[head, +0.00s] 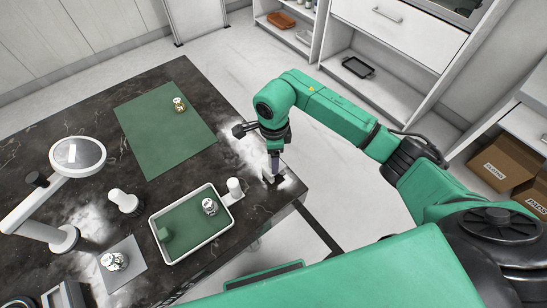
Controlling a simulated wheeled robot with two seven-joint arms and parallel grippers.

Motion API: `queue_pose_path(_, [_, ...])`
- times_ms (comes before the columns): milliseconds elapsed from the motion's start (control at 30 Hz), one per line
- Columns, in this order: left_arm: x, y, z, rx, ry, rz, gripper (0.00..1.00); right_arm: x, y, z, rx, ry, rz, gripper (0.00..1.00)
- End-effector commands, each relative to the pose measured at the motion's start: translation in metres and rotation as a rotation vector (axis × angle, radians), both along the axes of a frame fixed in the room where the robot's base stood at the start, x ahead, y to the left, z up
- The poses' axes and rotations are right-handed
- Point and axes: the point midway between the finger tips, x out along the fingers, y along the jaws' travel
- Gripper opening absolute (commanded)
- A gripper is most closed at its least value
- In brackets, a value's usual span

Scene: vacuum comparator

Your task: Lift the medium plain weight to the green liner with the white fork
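A white-rimmed tray (153,222) with a green liner (190,237) stands near the table's front edge. I cannot tell which is the medium plain one. A white upright piece (234,187) on a pale base is beside the tray's right end; I cannot tell if it is the fork. My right gripper (274,175) points down at the table's right corner; its fingertips are too small to read.
The green mat (155,140) lies at the back of the dark marble table (60,125). A magnifier lamp (77,157) and a white knobbed piece (122,202) stand at left. The grey pad (128,248) is at front left. Shelves and cardboard boxes (506,165) are off the table.

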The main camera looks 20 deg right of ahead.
Motion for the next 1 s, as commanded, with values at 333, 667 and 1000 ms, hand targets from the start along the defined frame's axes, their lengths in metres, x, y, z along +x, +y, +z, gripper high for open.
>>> queue_pose_path(333, [0.0001, -0.0003, -0.0010, 0.000, 0.000, -0.001, 0.81, 0.0001, 0.0004, 0.0000, 0.001, 0.000, 0.001, 0.00])
queue_pose_path(667, [0.0002, -0.0005, -0.0009, -0.001, -0.001, -0.002, 0.81, 0.0002, 0.0004, 0.0004, 0.001, 0.000, 0.001, 0.00])
queue_pose_path(1000, [0.0001, -0.0006, -0.0009, -0.001, -0.001, -0.001, 0.81, 0.0001, 0.0004, 0.0004, 0.001, 0.000, 0.001, 0.00])
